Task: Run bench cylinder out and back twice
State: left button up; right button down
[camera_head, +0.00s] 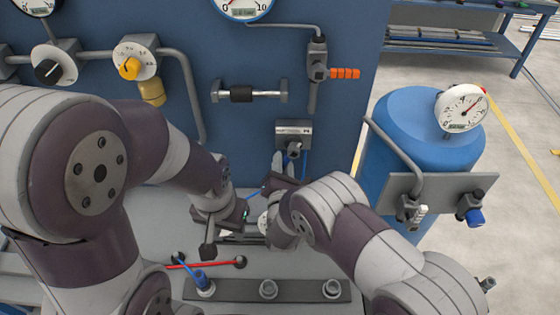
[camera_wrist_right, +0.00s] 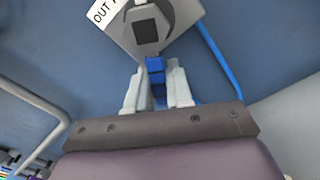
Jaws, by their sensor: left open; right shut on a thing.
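The grey valve block (camera_head: 293,133) is mounted on the blue panel. In the right wrist view its underside (camera_wrist_right: 125,38) carries a label reading "OUT A", partly cut off. My right gripper (camera_head: 281,165) is just below that block. It is shut on a blue hose connector (camera_wrist_right: 155,68), which touches or sits in the block; I cannot tell how deep. My left gripper (camera_head: 243,215) is low over the bench, open, its fingers mostly hidden. A metal bench cylinder (camera_head: 240,238) seems to lie beneath the two wrists, largely covered.
A rail with several fittings (camera_head: 268,290) runs along the bench front, with a blue hose end (camera_head: 201,281) at its left. A red hose (camera_head: 212,264) lies behind it. A blue tank (camera_head: 410,135) with a gauge (camera_head: 461,108) stands right of the panel.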

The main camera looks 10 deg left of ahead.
jog(key=n+p, duration=0.1)
jog(key=p, duration=0.1)
jog(key=d+n+p, duration=0.1)
jog(key=n+p, duration=0.1)
jog(key=p, duration=0.1)
jog(key=shift+w+d+r+p, duration=0.15)
jog(key=shift+d+r+p, duration=0.1)
jog(key=shift+p, duration=0.1)
jog(key=shift+d+f+n+p, duration=0.1)
jog(key=shift+f+n+p, duration=0.25)
jog(key=shift+f, duration=0.2)
jog(key=c, duration=1.1)
grip_release()
